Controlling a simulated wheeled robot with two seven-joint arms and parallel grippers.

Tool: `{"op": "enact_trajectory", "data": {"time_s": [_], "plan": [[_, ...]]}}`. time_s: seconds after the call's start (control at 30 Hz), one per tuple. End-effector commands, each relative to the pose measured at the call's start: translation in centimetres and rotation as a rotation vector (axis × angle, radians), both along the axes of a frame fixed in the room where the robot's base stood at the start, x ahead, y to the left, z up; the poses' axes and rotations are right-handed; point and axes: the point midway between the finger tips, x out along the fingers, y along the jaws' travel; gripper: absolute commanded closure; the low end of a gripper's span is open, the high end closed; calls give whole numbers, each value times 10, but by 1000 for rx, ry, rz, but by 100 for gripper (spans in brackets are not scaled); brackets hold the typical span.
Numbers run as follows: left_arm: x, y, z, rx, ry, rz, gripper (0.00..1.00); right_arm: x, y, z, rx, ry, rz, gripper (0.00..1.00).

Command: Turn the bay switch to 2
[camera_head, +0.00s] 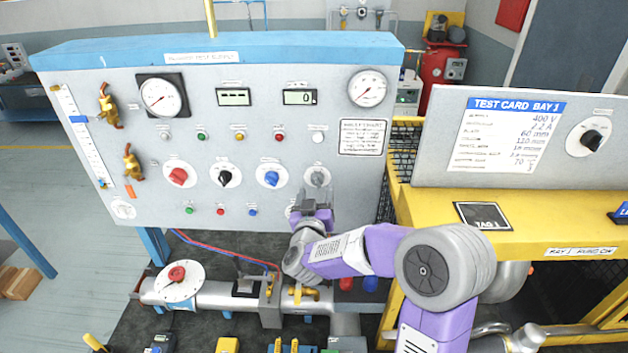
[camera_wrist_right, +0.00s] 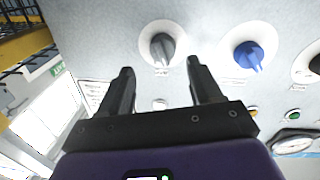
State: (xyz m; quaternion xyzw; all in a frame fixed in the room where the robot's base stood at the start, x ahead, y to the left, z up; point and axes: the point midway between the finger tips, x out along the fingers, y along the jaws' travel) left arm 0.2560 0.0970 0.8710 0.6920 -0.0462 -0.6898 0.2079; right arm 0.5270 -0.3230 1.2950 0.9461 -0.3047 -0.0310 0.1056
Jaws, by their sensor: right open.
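A row of rotary knobs crosses the grey test panel: red (camera_head: 178,176), black (camera_head: 225,177), blue (camera_head: 271,178) and grey (camera_head: 318,178). Another black knob (camera_head: 592,142) sits on a white dial beside the test card. Labels are too small to read, so I cannot tell which is the bay switch. My right gripper (camera_head: 317,194) is in front of the panel, just below the grey knob. In the right wrist view, its open, empty fingers (camera_wrist_right: 158,70) point at the grey knob (camera_wrist_right: 162,48), apart from it. The blue knob (camera_wrist_right: 247,55) is beside them. My left gripper is out of view.
Gauges (camera_head: 160,96), small displays (camera_head: 300,97), lamps and brass valves (camera_head: 132,162) fill the panel. A yellow bench (camera_head: 520,235) with a tag plate (camera_head: 482,215) stands right. A pipe with a red-handled valve (camera_head: 178,274) runs below the panel.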

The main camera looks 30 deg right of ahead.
Motion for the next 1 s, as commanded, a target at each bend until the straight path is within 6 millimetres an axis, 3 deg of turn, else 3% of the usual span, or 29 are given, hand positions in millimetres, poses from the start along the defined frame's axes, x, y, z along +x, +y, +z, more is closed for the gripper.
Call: {"op": "enact_trajectory", "data": {"time_s": [0.3, 0.63, 1.0], "plan": [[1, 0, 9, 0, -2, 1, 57, 32, -23, 0, 0, 2, 1, 36], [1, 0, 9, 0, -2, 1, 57, 35, -25, 0, 0, 2, 1, 37], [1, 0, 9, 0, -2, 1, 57, 35, -25, 0, -1, 1, 1, 92]]}}
